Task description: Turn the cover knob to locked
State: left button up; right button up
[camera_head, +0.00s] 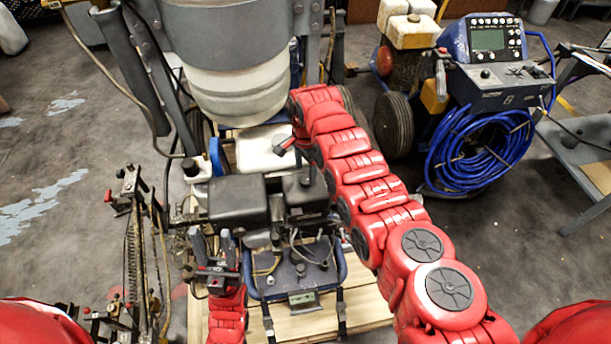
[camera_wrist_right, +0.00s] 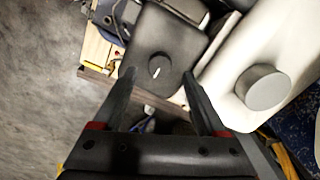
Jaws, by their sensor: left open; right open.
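The cover knob (camera_wrist_right: 160,68) is a round black knob with a short white pointer mark, on top of a black cover (camera_wrist_right: 145,45). The pointer looks slanted in the right wrist view. My right gripper (camera_wrist_right: 158,75) is open, with its two dark fingertips on either side of the knob in that view. I cannot tell how far above the knob they are, and no contact shows. In the head view my right arm hides the right fingers, and the knob is not clear. My left gripper (camera_head: 212,242) is open and empty, low in front of the machine.
A white tank with a grey round cap (camera_wrist_right: 264,88) stands beside the cover. The line striper's large grey cylinder (camera_head: 240,50) rises behind. Rods and hoses stand at the left. A second machine with a coiled blue hose (camera_head: 480,150) is at the right. Open floor lies left.

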aim_at(305, 180)
jog(key=shift+f+b, duration=0.9)
jog(key=shift+f, duration=0.95)
grip_shut()
